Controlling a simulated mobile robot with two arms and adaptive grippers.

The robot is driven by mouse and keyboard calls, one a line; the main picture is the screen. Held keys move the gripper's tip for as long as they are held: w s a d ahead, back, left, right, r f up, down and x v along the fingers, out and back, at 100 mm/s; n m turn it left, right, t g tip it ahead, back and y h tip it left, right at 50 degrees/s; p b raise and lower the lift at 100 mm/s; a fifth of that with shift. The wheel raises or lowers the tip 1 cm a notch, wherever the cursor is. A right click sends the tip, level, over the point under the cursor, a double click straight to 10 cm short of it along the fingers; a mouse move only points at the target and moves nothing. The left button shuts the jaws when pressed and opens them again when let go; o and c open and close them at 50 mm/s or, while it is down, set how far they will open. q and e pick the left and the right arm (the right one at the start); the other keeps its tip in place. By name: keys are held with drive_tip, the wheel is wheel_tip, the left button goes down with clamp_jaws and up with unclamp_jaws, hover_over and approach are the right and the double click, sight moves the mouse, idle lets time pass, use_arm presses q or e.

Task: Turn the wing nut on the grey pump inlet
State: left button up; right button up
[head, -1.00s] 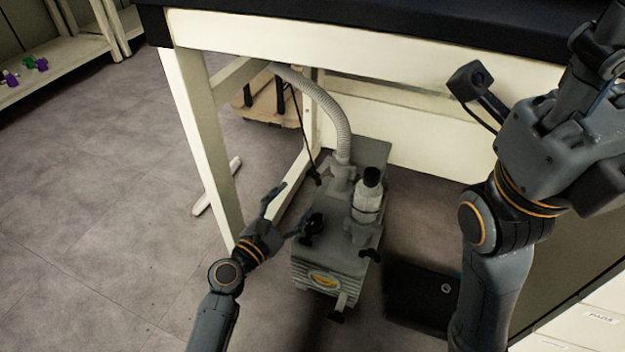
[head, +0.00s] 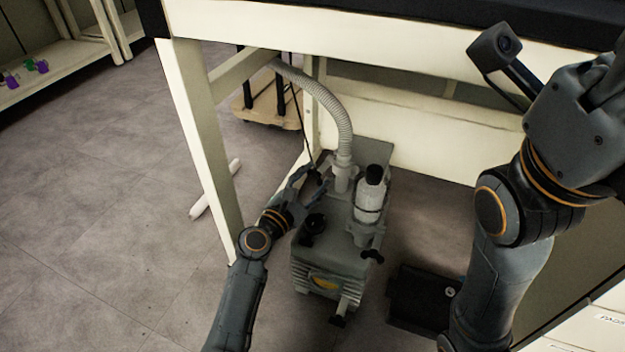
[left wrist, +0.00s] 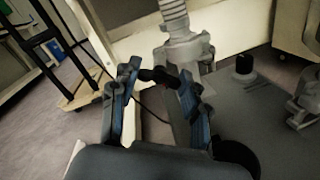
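The grey pump (head: 325,250) stands on the floor under the bench. Its inlet (head: 342,178) joins a ribbed grey hose (head: 335,105). The black wing nut (left wrist: 158,77) on the inlet clamp shows in the left wrist view and partly in the head view (head: 315,176). My left gripper (head: 312,181) is at the inlet, its fingers apart on either side of the wing nut, as the left wrist view (left wrist: 159,80) also shows. The fingers look very near the wings; contact cannot be told. My right arm is at the right; its fingers are out of view.
A black knob (head: 314,223) sits nearer me. The bench leg (head: 205,150) is close left of my arm. A black box (head: 420,298) lies right. Floor at left is clear.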

use_arm(q)
drive_tip(key=c, duration=0.5)
drive_tip(key=shift+o, duration=0.2)
drive_tip(key=m, duration=0.3)
drive_tip(key=shift+m, duration=2)
drive_tip(key=o, duration=1.2)
drive_tip(key=shift+c, duration=0.2)
